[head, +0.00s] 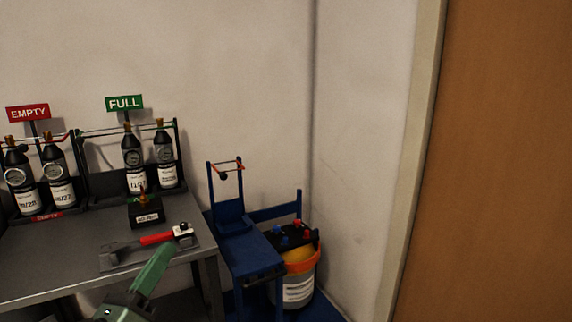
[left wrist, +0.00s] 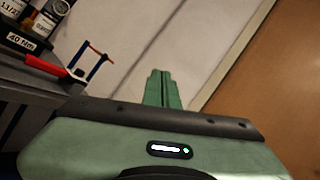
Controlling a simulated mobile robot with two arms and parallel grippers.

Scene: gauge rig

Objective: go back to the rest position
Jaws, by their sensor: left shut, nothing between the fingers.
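My left gripper (head: 163,252) is green and reaches in from the bottom of the head view, over the front edge of the grey bench. In the left wrist view its two fingers (left wrist: 161,76) lie together, shut, with nothing between them. In the head view it appears just below the red-handled wrench (head: 157,239), which lies on a grey pad on the bench; I see no grip on it. My right gripper is not in view.
The grey bench (head: 40,262) carries bottles in racks under an EMPTY sign (head: 28,113) and a FULL sign (head: 124,103), and a small black block (head: 146,213). Right of it stand a blue stand (head: 250,255) and a banded cylinder (head: 298,290). A brown door (head: 508,160) is at right.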

